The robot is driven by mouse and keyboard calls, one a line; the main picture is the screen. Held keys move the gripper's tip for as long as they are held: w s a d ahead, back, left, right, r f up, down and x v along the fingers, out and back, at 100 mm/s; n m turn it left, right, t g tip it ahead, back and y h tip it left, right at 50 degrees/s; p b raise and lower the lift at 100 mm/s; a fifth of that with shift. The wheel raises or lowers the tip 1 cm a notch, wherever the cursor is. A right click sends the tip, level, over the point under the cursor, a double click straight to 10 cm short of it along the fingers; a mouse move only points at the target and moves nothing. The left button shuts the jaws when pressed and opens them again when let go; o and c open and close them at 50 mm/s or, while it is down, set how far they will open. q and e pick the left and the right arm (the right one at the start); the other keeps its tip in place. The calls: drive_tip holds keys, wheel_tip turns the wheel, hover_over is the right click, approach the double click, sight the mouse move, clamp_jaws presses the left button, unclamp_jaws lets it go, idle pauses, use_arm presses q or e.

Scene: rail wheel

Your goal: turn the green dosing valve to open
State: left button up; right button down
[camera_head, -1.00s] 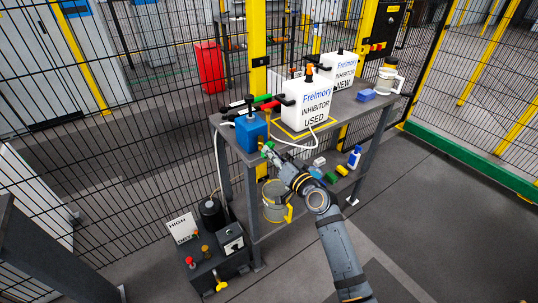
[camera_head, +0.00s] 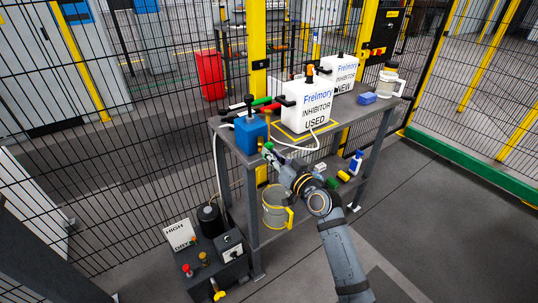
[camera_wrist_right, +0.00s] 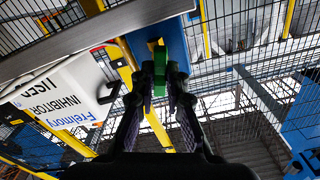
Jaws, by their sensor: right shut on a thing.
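The green dosing valve (camera_head: 268,147) is on the front of a blue box (camera_head: 250,135) at the left end of the grey table. In the right wrist view the green valve handle (camera_wrist_right: 159,72) stands between the two fingers, with the blue box (camera_wrist_right: 172,40) behind it. My right gripper (camera_head: 272,155) is shut on the valve handle; its fingers (camera_wrist_right: 160,88) touch it from both sides. The valve's exact angle is hard to tell in the head view because the gripper partly covers it. My left gripper is not in view.
A white container marked USED (camera_head: 307,105) stands right of the blue box, with a NEW one (camera_head: 339,72) behind. A white hose (camera_head: 292,146) runs near the valve. A black wire fence (camera_head: 150,130) stands behind.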

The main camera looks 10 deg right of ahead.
drive_tip(key=shift+f+n+b, duration=0.15)
drive_tip(key=shift+n+b, duration=0.7)
drive_tip(key=shift+n, duration=0.1)
drive_tip(key=shift+f+n+b, duration=0.1)
drive_tip(key=shift+n+b, duration=0.75)
drive_tip(key=shift+n, duration=0.1)
drive_tip(key=c, duration=1.2)
unclamp_jaws()
drive_tip(key=shift+r, duration=0.2)
drive_tip(key=p+v, duration=0.2)
drive_tip(key=v, duration=0.5)
drive_tip(key=shift+r, duration=0.1)
